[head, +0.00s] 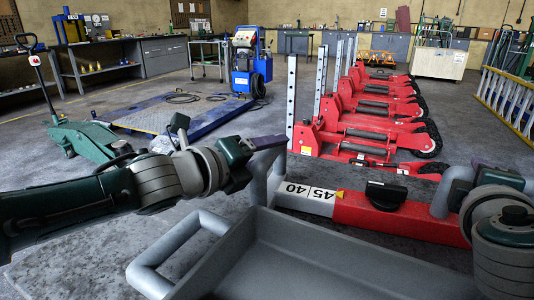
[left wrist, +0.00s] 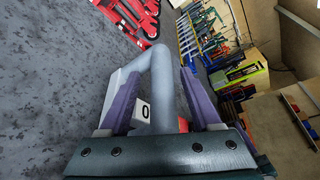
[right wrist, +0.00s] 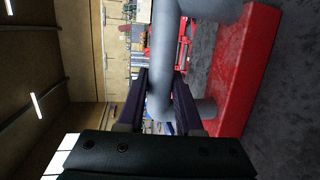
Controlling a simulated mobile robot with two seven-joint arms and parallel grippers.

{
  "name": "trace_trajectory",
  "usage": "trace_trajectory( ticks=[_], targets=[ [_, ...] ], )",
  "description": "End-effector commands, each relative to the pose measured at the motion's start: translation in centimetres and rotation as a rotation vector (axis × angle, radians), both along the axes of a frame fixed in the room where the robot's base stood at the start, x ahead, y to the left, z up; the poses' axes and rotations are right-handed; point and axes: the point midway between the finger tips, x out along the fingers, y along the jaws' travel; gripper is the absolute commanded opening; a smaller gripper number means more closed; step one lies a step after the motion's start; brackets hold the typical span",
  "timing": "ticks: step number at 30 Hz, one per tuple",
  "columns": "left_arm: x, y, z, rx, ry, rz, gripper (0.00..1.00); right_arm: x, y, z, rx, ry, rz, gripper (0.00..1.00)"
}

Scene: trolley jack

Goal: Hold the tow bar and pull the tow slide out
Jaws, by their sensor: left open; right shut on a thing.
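The red tow bar (head: 405,215) lies across the front, with a grey tube handle (head: 448,190) at its right. The white tow slide (head: 308,198), marked 45 and 40, shows at its left end, with another grey tube handle (head: 258,180). My left gripper (head: 268,143) is open at the slide's handle; in the left wrist view its fingers (left wrist: 157,95) stand on either side of the tube. My right gripper (right wrist: 160,95) is shut on the tow bar's handle (right wrist: 160,60). In the head view my right wrist partly hides that grip.
A black knob (head: 387,195) sits on top of the red bar. A grey tray (head: 330,262) with a tube handle lies in front. Several red jacks (head: 375,120) stand behind, and a green trolley jack (head: 85,135) stands at left. Open floor lies between.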

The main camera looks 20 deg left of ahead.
Motion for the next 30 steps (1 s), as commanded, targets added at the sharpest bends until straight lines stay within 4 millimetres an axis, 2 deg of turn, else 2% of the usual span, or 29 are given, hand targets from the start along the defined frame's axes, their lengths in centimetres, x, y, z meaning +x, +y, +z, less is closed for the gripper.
trace_trajectory(
  ticks=[8, 15, 21, 30],
  targets=[
    [-2.6, 0.6, 0.5, 0.003, 0.0, -0.002, 0.64, 0.0, -0.1, -0.1, -0.001, 0.002, -0.002, 0.0],
    [-6.9, 1.8, 1.4, 0.004, 0.004, 0.0, 0.64, 0.0, 0.0, -0.1, -0.001, 0.002, 0.0, 0.0],
    [-9.9, 2.6, 2.1, 0.003, 0.003, 0.001, 0.64, 0.0, 0.0, -0.1, -0.001, 0.002, 0.0, 0.0],
    [-11.3, 3.0, 2.5, 0.002, 0.002, 0.002, 0.64, 0.0, 0.0, -0.1, 0.0, 0.002, 0.002, 0.0]
  ],
)
